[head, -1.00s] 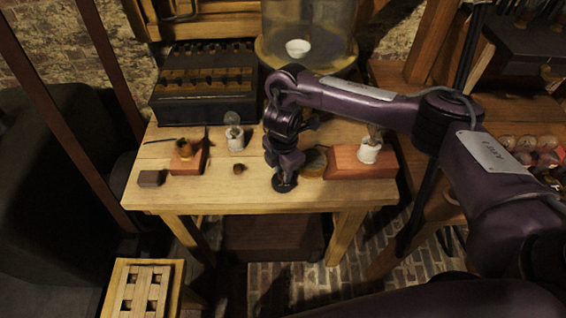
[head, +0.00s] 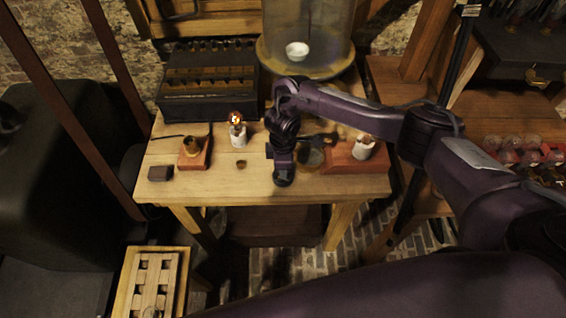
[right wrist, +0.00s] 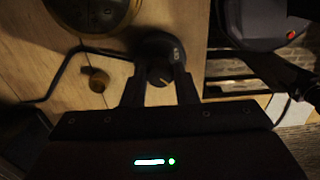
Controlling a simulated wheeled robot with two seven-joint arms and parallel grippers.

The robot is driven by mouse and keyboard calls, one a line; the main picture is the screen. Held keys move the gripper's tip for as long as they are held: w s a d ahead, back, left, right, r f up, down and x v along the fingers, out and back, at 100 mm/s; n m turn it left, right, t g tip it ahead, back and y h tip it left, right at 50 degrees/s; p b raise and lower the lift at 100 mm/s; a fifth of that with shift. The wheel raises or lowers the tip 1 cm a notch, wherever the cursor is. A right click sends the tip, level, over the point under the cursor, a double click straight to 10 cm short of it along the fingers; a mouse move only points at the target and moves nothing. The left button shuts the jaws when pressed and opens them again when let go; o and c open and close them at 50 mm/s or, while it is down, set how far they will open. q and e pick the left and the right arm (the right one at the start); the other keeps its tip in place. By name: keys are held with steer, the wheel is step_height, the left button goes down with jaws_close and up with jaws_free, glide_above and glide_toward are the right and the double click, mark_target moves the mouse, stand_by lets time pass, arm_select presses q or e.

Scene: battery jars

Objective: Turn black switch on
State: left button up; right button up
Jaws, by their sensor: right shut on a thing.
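The black switch (right wrist: 162,48) is a round dark base with a knob that has a light pointer line. My right gripper (right wrist: 158,90) is shut on its knob, one finger on each side in the right wrist view. In the head view my right gripper (head: 283,176) points down at the front of the wooden table and largely covers the switch. A small bulb on a white holder (head: 238,136) glows orange to the left of the gripper. My left gripper is not in view.
On the table (head: 225,187) stand a brass socket on a red-brown block (head: 194,155), a small dark block (head: 160,173), and another white holder on a red-brown base (head: 362,149). A black slotted box (head: 205,98) and a glass bell jar (head: 315,35) stand behind.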

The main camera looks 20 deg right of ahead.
stand_by(0.4)
steer(key=o, duration=1)
steer(key=shift+r, duration=0.35)
step_height(320, 180, up, 7)
steer(key=shift+r+p, duration=0.1)
steer(key=shift+p, duration=0.65)
